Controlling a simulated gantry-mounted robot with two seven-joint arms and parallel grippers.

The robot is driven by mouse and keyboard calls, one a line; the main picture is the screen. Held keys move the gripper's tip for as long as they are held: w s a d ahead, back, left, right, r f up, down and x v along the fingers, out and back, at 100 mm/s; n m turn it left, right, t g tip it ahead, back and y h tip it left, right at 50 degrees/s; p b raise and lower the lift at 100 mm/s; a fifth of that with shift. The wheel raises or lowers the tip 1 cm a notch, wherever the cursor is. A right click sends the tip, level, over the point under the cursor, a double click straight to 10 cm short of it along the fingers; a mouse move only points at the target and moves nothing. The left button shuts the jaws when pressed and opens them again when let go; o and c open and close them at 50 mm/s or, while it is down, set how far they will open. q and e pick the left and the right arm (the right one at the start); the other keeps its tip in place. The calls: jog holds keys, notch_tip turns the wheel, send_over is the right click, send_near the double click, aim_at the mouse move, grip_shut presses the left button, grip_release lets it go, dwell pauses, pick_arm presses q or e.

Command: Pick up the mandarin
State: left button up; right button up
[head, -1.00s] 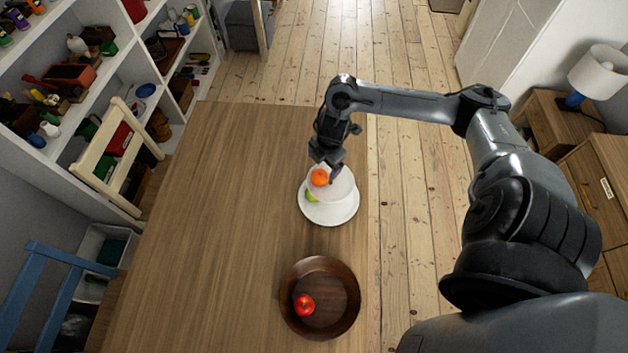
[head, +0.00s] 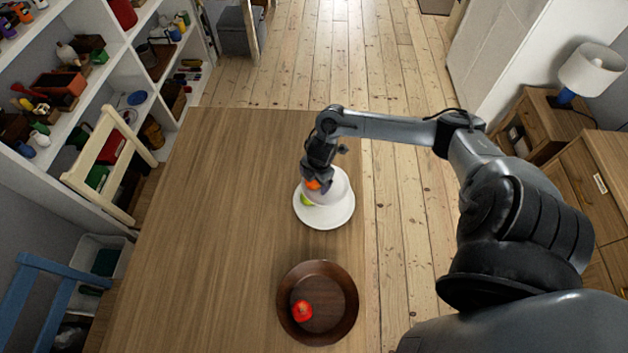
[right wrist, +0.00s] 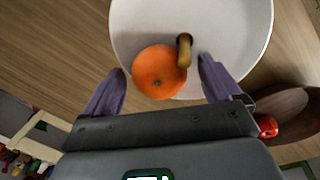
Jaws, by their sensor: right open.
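My right gripper (right wrist: 160,66) is open, with one finger on each side of the mandarin and a visible gap to both. My left gripper is not in view.
A dark brown bowl (head: 345,325) holding a red apple (head: 302,311) stands nearer on the wooden table (head: 215,230). The table's left part is clear. A cream chair (head: 108,165) stands at its left edge.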

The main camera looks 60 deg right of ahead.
jog(key=c, duration=1.2)
jog(key=shift+r, duration=0.1)
